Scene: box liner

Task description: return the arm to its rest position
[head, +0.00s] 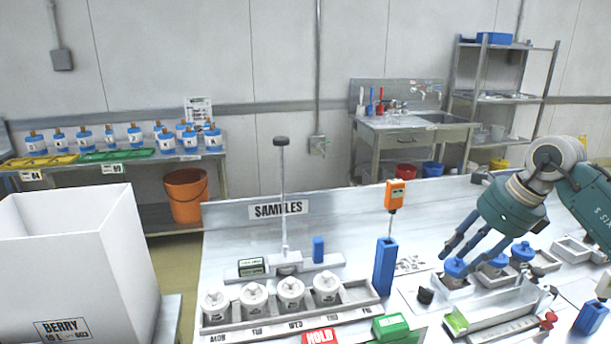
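My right arm comes in from the right edge, and its teal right gripper (462,258) points down and left over the sample bench. Its blue-grey fingers are spread with a gap between them. The fingertips appear close to a blue-lidded jar (455,269) in the rack at the right; whether they touch it I cannot tell. The gripper looks empty. My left arm and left gripper do not show.
More blue-lidded jars (522,252) stand behind the fingers. White jars (290,292) sit in a tray. A large white box (75,260) is at the left.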

